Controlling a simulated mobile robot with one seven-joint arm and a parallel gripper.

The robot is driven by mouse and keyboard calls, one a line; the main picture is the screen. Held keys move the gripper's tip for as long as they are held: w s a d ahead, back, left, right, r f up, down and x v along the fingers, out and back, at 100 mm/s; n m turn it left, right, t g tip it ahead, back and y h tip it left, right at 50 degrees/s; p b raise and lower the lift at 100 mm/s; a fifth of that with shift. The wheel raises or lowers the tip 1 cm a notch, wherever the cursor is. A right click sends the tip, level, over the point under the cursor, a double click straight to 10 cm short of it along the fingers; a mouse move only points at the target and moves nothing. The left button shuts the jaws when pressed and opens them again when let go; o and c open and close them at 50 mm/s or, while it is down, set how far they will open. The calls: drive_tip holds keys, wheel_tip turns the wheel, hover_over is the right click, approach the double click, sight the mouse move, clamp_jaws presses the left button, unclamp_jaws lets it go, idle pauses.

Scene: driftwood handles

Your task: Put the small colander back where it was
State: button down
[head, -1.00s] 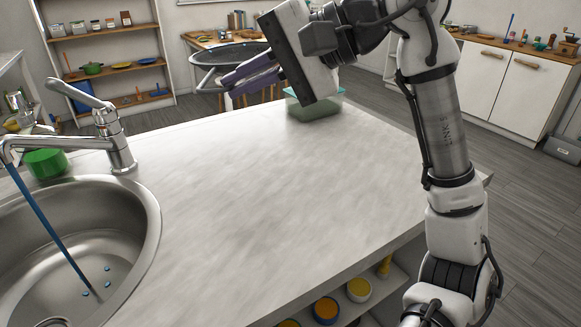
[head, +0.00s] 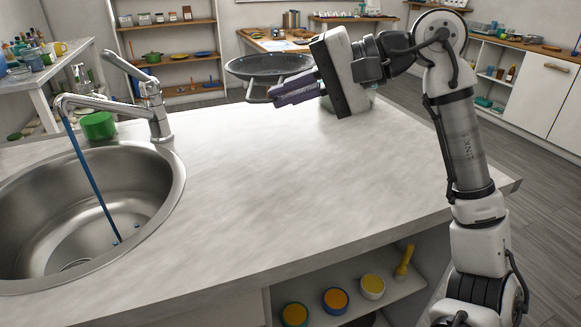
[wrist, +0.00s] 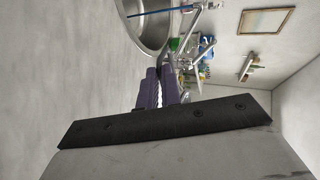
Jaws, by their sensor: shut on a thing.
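The small colander (head: 268,66) is a wide, shallow dark grey bowl with a rim and a loop handle. It is held up in the air above the far edge of the pale counter (head: 290,160), roughly level. My gripper (head: 282,93) has purple fingers shut on the colander's near right side. The fingers also show in the wrist view (wrist: 157,90), where I cannot make out the colander.
A green pot (head: 98,125) stands behind. A translucent container (head: 368,98) is mostly hidden behind my gripper. The counter's middle is clear.

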wheel_tip(320, 180, down, 15)
drive_tip(key=shift+f+p, duration=0.1)
drive_tip(key=shift+p, duration=0.45)
drive_tip(key=c, duration=1.6)
unclamp_jaws()
drive_tip(key=b+v, duration=0.2)
drive_tip(key=v, duration=1)
